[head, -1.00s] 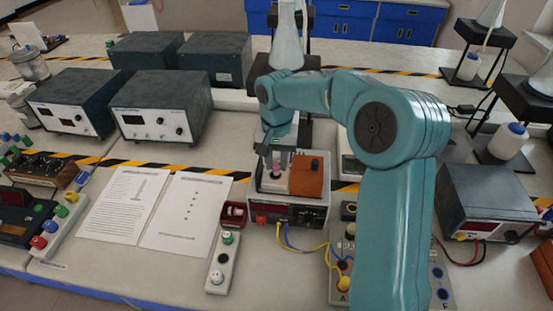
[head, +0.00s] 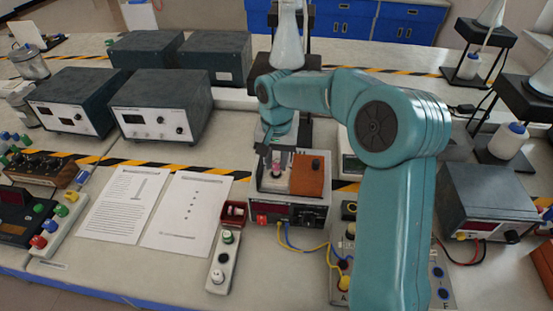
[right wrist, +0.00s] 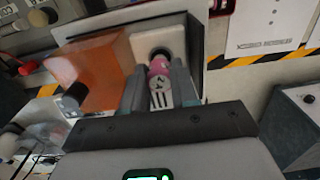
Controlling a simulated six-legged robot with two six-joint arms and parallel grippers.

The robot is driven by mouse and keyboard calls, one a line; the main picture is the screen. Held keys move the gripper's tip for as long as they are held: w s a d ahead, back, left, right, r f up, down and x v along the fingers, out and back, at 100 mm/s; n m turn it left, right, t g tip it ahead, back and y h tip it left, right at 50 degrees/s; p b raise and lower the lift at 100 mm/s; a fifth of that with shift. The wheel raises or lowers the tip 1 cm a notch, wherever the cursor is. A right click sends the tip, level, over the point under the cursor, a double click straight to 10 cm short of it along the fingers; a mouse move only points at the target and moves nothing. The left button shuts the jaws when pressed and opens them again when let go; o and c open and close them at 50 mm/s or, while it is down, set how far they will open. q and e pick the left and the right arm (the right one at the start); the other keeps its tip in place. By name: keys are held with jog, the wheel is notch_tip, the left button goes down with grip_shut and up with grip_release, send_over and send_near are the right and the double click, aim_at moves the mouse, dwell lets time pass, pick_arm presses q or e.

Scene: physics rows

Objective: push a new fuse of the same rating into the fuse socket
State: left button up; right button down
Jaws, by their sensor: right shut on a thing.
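My right gripper (right wrist: 162,90) is shut on a fuse (right wrist: 159,68), a small pale cylinder with a pink band and dark markings. In the head view the right gripper (head: 274,157) is above the instrument, with the fuse's pink band (head: 277,170) just below the fingers. The fuse socket (right wrist: 160,52) looks like a dark round opening in a whitish block (right wrist: 147,42). The fuse's far end is at this opening; I cannot tell how deep it sits. The whitish block (head: 270,183) also shows in the head view. My left gripper is out of view.
An orange-brown block (head: 308,177) stands right beside the socket block on the instrument (head: 290,212). A small dark red box (head: 234,213) with pale items and a strip with knobs (head: 222,262) lie to the left. Printed sheets (head: 185,215) lie further left. Blue and yellow leads hang in front.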

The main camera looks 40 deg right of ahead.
jog(key=shift+w+f, duration=0.1)
jog(key=shift+f, duration=0.05)
jog(key=shift+f+b, duration=0.85)
jog(key=shift+f, duration=0.25)
dwell(0.9)
